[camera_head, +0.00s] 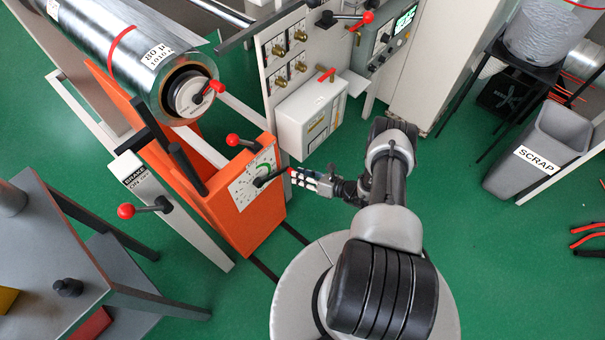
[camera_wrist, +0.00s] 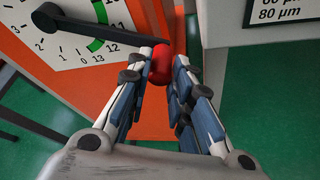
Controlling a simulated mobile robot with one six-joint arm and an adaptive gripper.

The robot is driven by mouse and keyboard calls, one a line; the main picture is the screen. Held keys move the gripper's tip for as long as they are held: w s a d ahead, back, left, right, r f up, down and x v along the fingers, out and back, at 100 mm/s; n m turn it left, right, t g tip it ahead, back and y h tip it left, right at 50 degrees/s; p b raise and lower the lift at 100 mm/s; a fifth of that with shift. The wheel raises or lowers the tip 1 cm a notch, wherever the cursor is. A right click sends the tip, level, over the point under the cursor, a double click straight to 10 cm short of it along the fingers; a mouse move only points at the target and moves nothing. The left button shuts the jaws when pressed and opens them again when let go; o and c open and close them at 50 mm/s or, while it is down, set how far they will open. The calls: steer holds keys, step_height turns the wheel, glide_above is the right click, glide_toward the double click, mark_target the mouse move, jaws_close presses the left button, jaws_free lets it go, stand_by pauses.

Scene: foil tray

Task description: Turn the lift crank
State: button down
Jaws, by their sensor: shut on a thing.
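The lift crank is a black arm on a white dial plate (camera_head: 254,172) with a green arc, on the front of the orange lift housing (camera_head: 240,222). Its hub (camera_wrist: 46,17) is at the upper left in the wrist view. The crank arm (camera_wrist: 100,34) reaches right from there to a red knob (camera_wrist: 161,62). The arm lies across the dial near its higher numbers. My gripper (camera_head: 296,174) is shut on the knob, with one fingertip on each side. The fingers in the wrist view (camera_wrist: 166,68) hide part of the knob. In the head view the knob is mostly covered.
A foil roll (camera_head: 130,45) lies above the orange housing. A brake lever (camera_head: 145,207) with a red ball stands to the left. Another red-knobbed lever (camera_head: 240,141) is just above the dial. A white box (camera_head: 308,115) is behind my gripper.

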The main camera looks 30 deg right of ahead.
steer(key=shift+s+a+f, duration=0.15)
steer(key=shift+f, duration=0.1)
steer(key=c, duration=1.8)
jaws_free()
steer(key=shift+o, duration=0.5)
steer(key=shift+r, duration=0.1)
steer(key=v, duration=1.2)
